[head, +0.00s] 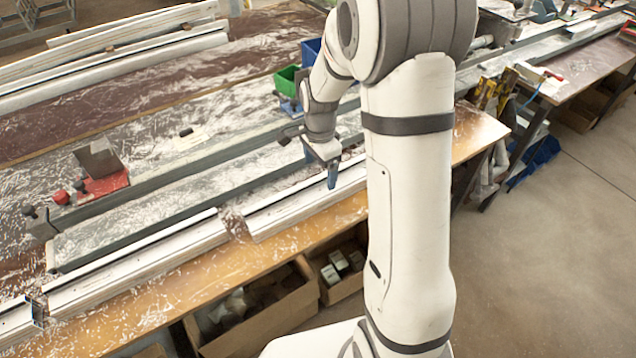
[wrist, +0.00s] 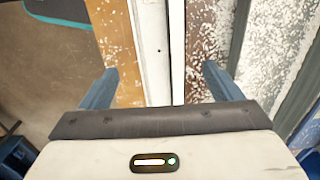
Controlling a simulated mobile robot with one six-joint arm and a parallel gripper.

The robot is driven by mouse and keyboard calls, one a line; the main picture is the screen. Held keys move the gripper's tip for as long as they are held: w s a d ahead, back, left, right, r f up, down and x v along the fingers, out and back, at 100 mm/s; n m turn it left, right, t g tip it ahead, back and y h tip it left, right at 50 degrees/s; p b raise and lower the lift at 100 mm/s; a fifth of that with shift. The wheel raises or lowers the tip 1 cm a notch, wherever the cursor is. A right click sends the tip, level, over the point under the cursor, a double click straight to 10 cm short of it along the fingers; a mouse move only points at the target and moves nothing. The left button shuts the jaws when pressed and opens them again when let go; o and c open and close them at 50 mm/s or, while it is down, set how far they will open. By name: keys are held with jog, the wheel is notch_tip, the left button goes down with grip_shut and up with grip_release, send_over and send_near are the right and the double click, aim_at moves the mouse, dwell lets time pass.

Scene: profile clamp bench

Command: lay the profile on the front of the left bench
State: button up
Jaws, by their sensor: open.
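A long white profile (head: 300,204) lies along the front of the bench, close to the wooden front edge. A second white length (head: 130,268) lies in line with it to the left, with a short gap between. My gripper (head: 332,176) points down over the right length, near my arm. In the wrist view my gripper (wrist: 161,88) is open, its two blue fingers apart, and the white profile (wrist: 150,50) runs between them with nothing gripped. I cannot tell how far the fingertips are above the bench. My arm hides the profile's right end in the head view.
A grey rail (head: 190,178) runs along the bench behind the profile. A red clamp block (head: 105,184) stands at left, and a green bin (head: 287,79) stands behind my gripper. White shavings cover the bench. A cardboard box (head: 255,315) sits below the front edge (head: 190,302).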

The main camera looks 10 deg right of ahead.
jog(key=s+r+n+t, duration=0.2)
jog(key=s+r+n, duration=0.5)
jog(key=s+r, duration=0.4)
jog(key=s+r+n+t, duration=0.1)
jog(key=s+r+n, duration=0.3)
jog(key=s+n, duration=0.3)
jog(key=s, duration=0.3)
jog(key=shift+s+a, duration=0.15)
jog(key=shift+s, duration=0.1)
jog(key=shift+r, duration=0.1)
